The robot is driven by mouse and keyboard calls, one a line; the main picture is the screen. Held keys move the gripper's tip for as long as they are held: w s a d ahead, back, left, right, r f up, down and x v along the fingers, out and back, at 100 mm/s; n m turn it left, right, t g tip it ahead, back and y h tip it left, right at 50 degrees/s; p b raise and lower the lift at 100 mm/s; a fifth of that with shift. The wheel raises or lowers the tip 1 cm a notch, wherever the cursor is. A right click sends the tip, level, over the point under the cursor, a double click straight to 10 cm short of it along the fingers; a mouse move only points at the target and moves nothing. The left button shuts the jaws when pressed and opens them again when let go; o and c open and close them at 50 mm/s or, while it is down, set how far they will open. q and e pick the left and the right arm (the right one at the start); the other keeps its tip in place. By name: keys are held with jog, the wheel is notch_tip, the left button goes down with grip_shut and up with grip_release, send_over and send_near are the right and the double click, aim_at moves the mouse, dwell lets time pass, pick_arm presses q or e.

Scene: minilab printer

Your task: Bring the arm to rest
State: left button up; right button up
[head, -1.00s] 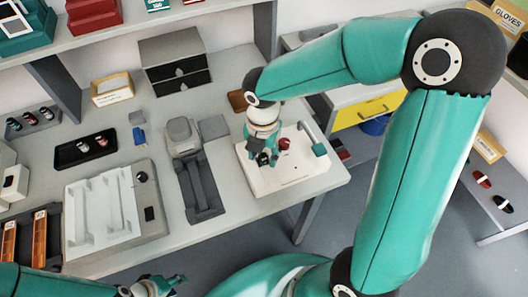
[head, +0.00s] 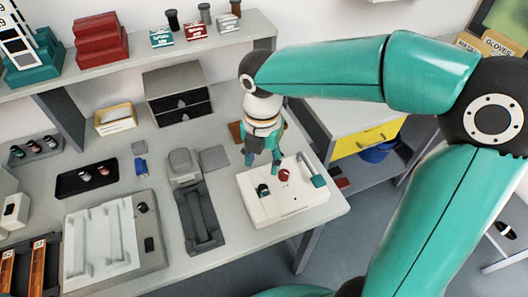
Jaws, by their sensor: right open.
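My right gripper (head: 262,164) hangs fingers down above the back part of a white box-like device (head: 292,206) at the right end of the bench. Its fingers are apart and nothing shows between them. The right arm reaches in from the right, with its elbow high. Just in front of and below the fingers, the device bears a dark cap-like part (head: 263,190), a red knob (head: 283,175) and a teal lever (head: 314,176). My left gripper is out of the picture.
Black drawers (head: 179,97) stand behind. A shelf (head: 130,56) with boxes runs along the back.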

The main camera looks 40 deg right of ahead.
jog(key=shift+r, duration=0.8)
